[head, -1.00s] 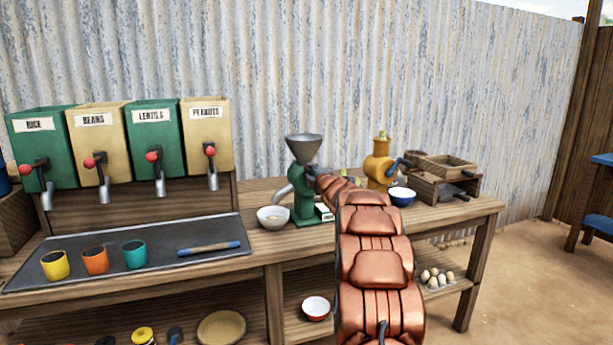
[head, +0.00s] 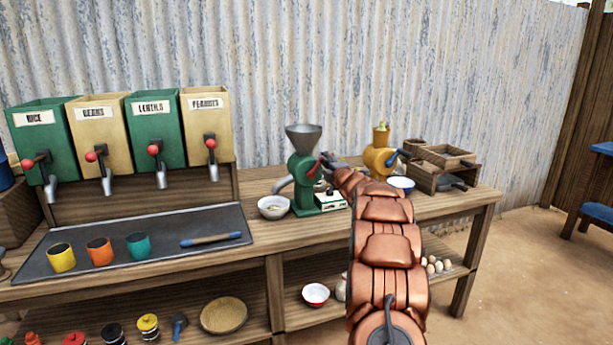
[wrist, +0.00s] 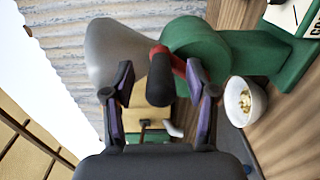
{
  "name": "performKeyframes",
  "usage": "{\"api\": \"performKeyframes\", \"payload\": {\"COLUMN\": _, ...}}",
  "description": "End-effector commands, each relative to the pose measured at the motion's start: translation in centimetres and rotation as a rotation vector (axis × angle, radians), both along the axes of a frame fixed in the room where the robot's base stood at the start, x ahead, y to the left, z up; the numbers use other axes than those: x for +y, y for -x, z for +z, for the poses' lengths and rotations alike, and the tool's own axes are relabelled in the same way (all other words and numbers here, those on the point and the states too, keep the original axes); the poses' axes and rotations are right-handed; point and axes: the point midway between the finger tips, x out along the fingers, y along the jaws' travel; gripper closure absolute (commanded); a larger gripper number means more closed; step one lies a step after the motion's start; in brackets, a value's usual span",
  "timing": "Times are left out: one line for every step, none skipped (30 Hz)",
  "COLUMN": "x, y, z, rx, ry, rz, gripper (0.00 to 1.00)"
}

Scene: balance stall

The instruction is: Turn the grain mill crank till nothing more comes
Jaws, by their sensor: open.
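The green grain mill (head: 302,172) stands on the counter with a grey funnel hopper (head: 304,137) on top; it fills the upper wrist view (wrist: 195,45). Its crank has a red arm (wrist: 172,60) and a dark handle (wrist: 160,88). My gripper (wrist: 166,82) is open, its fingers on either side of the dark handle with gaps showing. In the head view my arm partly hides the gripper. A white bowl (head: 273,207) sits at the mill's spout side; the wrist view shows pale bits in this bowl (wrist: 235,110).
A small scale-like item (head: 330,200) sits by the mill's base. Labelled dispensers (head: 150,135) and a tray with cups (head: 190,262) are at left.

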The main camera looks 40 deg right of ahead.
Motion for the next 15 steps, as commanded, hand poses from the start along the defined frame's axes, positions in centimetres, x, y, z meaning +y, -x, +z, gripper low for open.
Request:
{"api": "performKeyframes", "payload": {"x": 0.0, "y": 0.0, "z": 0.0, "rx": 0.0, "ry": 0.0, "rz": 0.0, "gripper": 0.42}}
{"api": "performKeyframes", "payload": {"x": 0.0, "y": 0.0, "z": 0.0, "rx": 0.0, "ry": 0.0, "rz": 0.0, "gripper": 0.42}}
{"api": "performKeyframes", "payload": {"x": 0.0, "y": 0.0, "z": 0.0, "rx": 0.0, "ry": 0.0, "rz": 0.0, "gripper": 0.42}}
{"api": "performKeyframes", "payload": {"x": 0.0, "y": 0.0, "z": 0.0, "rx": 0.0, "ry": 0.0, "rz": 0.0, "gripper": 0.42}}
{"api": "performKeyframes", "payload": {"x": 0.0, "y": 0.0, "z": 0.0, "rx": 0.0, "ry": 0.0, "rz": 0.0, "gripper": 0.42}}
{"api": "performKeyframes", "payload": {"x": 0.0, "y": 0.0, "z": 0.0, "rx": 0.0, "ry": 0.0, "rz": 0.0, "gripper": 0.42}}
{"api": "performKeyframes", "payload": {"x": 0.0, "y": 0.0, "z": 0.0, "rx": 0.0, "ry": 0.0, "rz": 0.0, "gripper": 0.42}}
{"api": "performKeyframes", "payload": {"x": 0.0, "y": 0.0, "z": 0.0, "rx": 0.0, "ry": 0.0, "rz": 0.0, "gripper": 0.42}}
{"api": "performKeyframes", "payload": {"x": 0.1, "y": 0.1, "z": -0.1, "rx": 0.0, "ry": 0.0, "rz": 0.0, "gripper": 0.42}}
{"api": "performKeyframes", "payload": {"x": 0.1, "y": 0.2, "z": -0.1, "rx": 0.0, "ry": 0.0, "rz": 0.0, "gripper": 0.42}}
{"api": "performKeyframes", "payload": {"x": 0.1, "y": 0.4, "z": -0.1, "rx": 0.0, "ry": 0.0, "rz": 0.0, "gripper": 0.42}}
{"api": "performKeyframes", "payload": {"x": 0.2, "y": 0.6, "z": -0.2, "rx": 0.0, "ry": 0.0, "rz": -0.001, "gripper": 0.42}}
{"api": "performKeyframes", "payload": {"x": 0.2, "y": 0.8, "z": -0.2, "rx": 0.0, "ry": 0.0, "rz": -0.001, "gripper": 0.42}}
{"api": "performKeyframes", "payload": {"x": 0.3, "y": 1.0, "z": -0.2, "rx": -0.001, "ry": 0.0, "rz": -0.001, "gripper": 0.42}}
{"api": "performKeyframes", "payload": {"x": 0.4, "y": 1.3, "z": -0.2, "rx": -0.001, "ry": 0.0, "rz": -0.001, "gripper": 0.42}}
